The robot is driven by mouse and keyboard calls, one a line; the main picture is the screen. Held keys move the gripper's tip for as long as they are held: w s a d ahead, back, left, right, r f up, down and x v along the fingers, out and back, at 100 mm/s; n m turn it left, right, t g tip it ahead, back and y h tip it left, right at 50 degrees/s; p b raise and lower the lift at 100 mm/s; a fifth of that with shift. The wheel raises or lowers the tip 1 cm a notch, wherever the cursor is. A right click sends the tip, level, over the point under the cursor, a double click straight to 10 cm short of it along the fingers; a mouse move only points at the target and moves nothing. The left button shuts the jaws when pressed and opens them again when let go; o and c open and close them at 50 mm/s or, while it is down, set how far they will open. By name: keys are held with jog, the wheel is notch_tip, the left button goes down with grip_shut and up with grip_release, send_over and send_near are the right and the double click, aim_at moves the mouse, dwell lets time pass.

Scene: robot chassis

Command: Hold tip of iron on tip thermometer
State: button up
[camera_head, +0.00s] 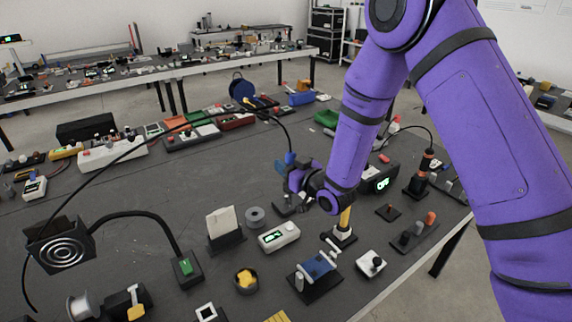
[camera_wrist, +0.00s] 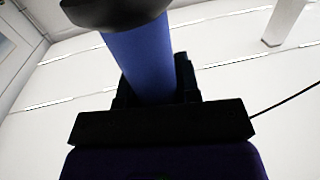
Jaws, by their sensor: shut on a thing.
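My gripper (camera_head: 290,175) is over the middle of the dark bench, shut on the blue handle of the iron (camera_head: 290,158). In the wrist view the blue handle (camera_wrist: 143,58) stands between the dark jaws (camera_wrist: 150,98), with a dark, wide end towards the top left. A black cord runs from the held iron. The iron's tip cannot be made out in either view. A white device with a green-lit display, which looks like the tip thermometer (camera_head: 279,236), lies on the bench below my gripper, apart from it.
A dark station with a lit display (camera_head: 380,179) stands to the right. A card holder (camera_head: 224,227), a grey roll (camera_head: 255,216), a yellow-filled tin (camera_head: 245,279) and a blue clamp-like holder (camera_head: 318,268) surround the thermometer. A fume fan (camera_head: 62,246) stands at left. Bare bench shows left of centre.

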jog(key=shift+f, duration=4.4)
jog(key=shift+r, duration=3.8)
